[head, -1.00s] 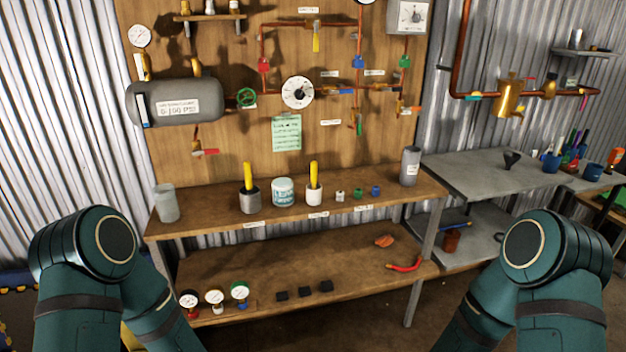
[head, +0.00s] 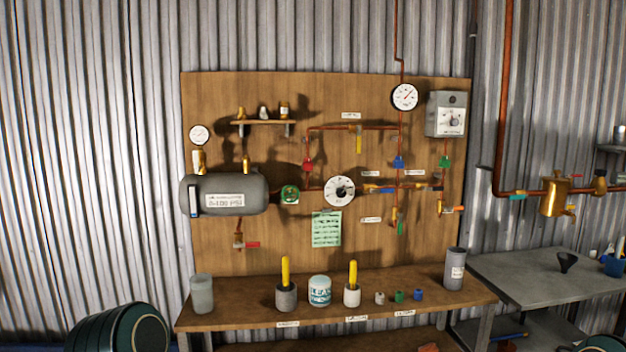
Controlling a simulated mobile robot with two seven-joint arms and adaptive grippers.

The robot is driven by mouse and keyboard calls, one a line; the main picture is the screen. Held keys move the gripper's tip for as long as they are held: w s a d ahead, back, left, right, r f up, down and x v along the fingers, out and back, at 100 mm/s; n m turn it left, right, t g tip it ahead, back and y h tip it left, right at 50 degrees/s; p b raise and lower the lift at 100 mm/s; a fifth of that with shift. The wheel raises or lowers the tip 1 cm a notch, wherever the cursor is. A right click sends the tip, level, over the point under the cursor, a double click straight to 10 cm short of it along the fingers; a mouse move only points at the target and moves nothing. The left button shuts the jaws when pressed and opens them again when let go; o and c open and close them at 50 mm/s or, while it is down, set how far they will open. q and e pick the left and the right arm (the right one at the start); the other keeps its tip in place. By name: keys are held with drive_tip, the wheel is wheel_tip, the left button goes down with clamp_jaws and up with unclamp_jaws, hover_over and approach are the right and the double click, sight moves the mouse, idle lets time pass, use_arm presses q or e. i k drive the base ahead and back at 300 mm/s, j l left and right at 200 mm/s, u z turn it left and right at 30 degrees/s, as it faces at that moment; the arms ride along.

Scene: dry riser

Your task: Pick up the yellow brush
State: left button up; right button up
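Two yellow handles stand upright on the wooden bench in the head view, and either could be the yellow brush. One yellow handle (head: 285,270) rises from a grey cup (head: 286,298). The other yellow handle (head: 352,273) rises from a white cup (head: 352,296). Whatever is at their lower ends is hidden inside the cups. A white tin with teal lettering (head: 320,290) stands between the two cups.
The wooden bench (head: 240,316) also holds a translucent cup (head: 202,293) at left, small grey, green and blue fittings (head: 400,296), and a grey cylinder (head: 454,268) at right. A pipe board (head: 270,240) stands behind. A grey metal table (head: 530,285) is to the right.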

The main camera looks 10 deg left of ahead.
sight(353, 264)
drive_tip(key=i+l, duration=0.45)
drive_tip(key=i, duration=0.15)
drive_tip(key=i+l, duration=0.5)
drive_tip(key=i+u, duration=0.05)
drive_tip(key=i, duration=0.05)
